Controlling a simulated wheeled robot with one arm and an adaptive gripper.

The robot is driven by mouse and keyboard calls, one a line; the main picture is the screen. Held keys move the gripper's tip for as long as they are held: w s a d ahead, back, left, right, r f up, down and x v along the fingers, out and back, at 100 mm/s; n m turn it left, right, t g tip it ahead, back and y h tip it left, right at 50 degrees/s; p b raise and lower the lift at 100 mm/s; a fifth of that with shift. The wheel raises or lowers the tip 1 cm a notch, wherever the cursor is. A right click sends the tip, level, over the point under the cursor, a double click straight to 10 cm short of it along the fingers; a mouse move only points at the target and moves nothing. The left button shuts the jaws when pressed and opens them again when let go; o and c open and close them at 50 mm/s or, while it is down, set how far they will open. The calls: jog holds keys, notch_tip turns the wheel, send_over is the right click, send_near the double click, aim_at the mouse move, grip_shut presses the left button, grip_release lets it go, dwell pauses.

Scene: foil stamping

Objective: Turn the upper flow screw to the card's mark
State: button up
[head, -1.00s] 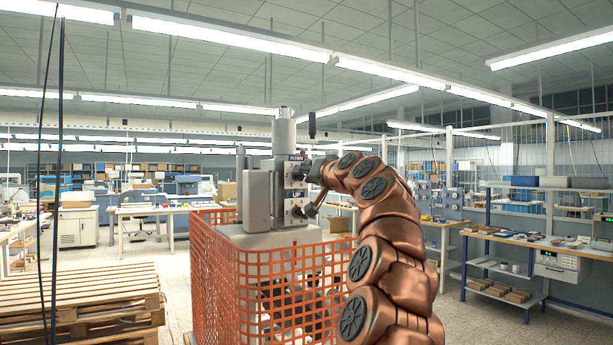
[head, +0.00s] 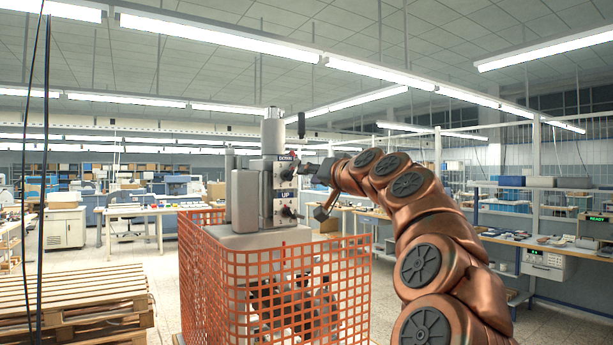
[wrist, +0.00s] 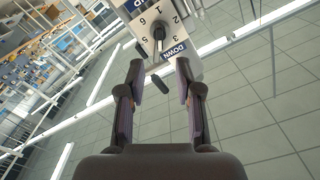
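The upper flow screw (head: 286,174) sits on the valve block's face under the DOWN label. I cannot make out the card.
An orange mesh fence (head: 275,290) surrounds the machine's lower part. A dark hanging piece (head: 301,125) is above the valve block and shows between my fingers in the wrist view (wrist: 160,88). Wooden pallets (head: 75,295) stand at left, and a workbench (head: 560,245) at right.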

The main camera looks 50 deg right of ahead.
jog(key=shift+v, duration=1.95)
